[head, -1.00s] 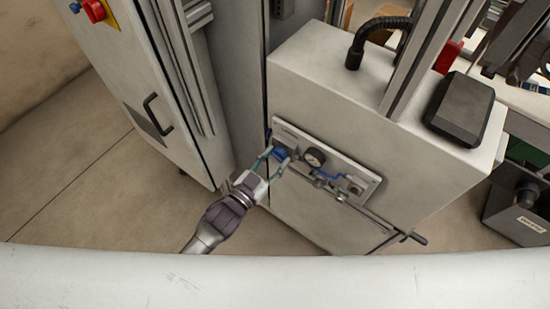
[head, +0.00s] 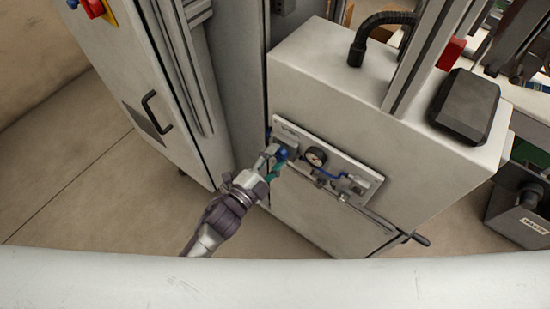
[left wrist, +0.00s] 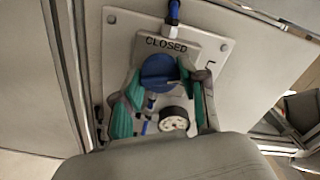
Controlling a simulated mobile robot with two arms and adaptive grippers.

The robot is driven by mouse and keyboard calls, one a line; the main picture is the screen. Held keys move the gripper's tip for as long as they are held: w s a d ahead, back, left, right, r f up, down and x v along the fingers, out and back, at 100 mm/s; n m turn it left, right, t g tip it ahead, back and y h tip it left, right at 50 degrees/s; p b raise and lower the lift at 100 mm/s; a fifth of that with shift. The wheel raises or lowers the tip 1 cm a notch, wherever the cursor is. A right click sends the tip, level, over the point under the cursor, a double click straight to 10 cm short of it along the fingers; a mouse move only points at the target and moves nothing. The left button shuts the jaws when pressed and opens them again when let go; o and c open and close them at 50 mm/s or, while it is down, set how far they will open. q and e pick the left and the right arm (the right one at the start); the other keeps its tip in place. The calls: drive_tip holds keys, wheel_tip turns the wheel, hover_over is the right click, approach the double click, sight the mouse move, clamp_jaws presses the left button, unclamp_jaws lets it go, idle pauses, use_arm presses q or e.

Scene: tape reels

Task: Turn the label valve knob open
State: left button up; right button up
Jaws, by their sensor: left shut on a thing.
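The blue valve knob (head: 282,152) sits at the left end of a light panel on the machine's front. In the left wrist view the round knob (left wrist: 158,72) shows below a plate marked CLOSED (left wrist: 167,43). My left gripper (head: 275,163) is at the knob, its teal-padded fingers on either side of it in the left wrist view (left wrist: 157,88). It is shut on the knob. The fingers hide part of the knob in the head view. My right gripper is not in view.
A round pressure gauge (head: 316,157) and blue tubing (head: 333,175) are on the panel close to the knob. A grey cabinet with a black handle (head: 157,113) stands to the left. A bar handle (head: 420,240) sticks out at the machine's lower right.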

use_arm(q)
drive_tip(key=shift+m+b, duration=0.4)
drive_tip(key=shift+m, duration=1.6)
drive_tip(key=o, duration=1.1)
drive_tip(key=shift+o, duration=0.2)
drive_tip(key=v, duration=1.2)
